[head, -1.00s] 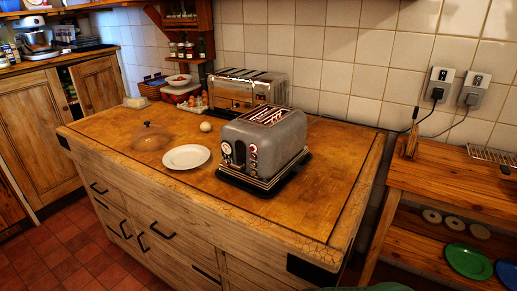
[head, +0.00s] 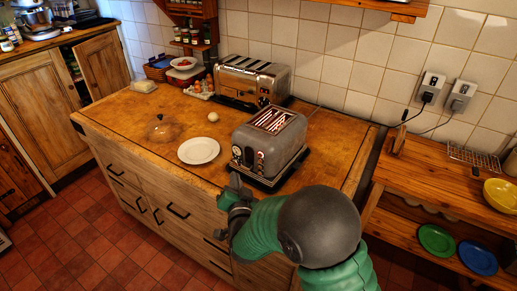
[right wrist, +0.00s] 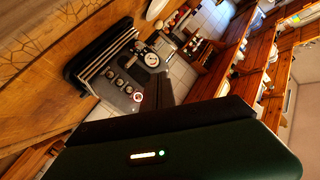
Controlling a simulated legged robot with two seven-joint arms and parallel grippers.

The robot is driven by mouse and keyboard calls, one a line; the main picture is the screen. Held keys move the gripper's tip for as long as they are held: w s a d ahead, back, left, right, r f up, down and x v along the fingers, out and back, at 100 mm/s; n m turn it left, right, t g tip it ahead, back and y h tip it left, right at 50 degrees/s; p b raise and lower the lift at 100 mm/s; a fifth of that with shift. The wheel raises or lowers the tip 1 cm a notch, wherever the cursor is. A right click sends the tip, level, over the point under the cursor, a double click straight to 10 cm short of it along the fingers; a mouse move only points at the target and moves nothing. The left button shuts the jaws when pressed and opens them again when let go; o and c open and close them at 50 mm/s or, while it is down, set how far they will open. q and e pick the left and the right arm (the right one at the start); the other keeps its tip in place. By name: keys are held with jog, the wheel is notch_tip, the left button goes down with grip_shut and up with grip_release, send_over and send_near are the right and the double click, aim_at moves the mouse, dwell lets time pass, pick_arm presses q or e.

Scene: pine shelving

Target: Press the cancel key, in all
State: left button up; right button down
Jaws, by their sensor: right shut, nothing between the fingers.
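A grey toaster (head: 270,143) with glowing red slots stands on the wooden worktop, on a dark base. Its front carries a dial and several small round keys; they also show in the right wrist view, where the toaster (right wrist: 110,70) appears tilted, with a white dial (right wrist: 151,59) and a red-ringed key (right wrist: 138,97). Key labels are too small to read, so I cannot tell which is cancel. My right gripper (head: 236,182) is shut and empty, in front of the toaster's front face near the worktop edge, apparently apart from the keys. My left gripper is out of view.
A white plate (head: 199,150), a glass lid (head: 160,128) and a pale round item (head: 213,117) lie left of the toaster. A second, chrome toaster (head: 250,80) stands behind. A pine shelf unit (head: 420,185) with a yellow bowl (head: 501,194) is at right.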

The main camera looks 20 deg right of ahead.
aim_at(260, 155)
jog(key=w+d, duration=0.5)
jog(key=d, duration=0.3)
jog(key=shift+f, duration=0.15)
jog(key=shift+a, duration=0.1)
dwell(0.6)
dwell(1.4)
jog(key=shift+w+d+b, duration=0.15)
jog(key=shift+d+b, duration=0.2)
jog(key=shift+d, duration=0.05)
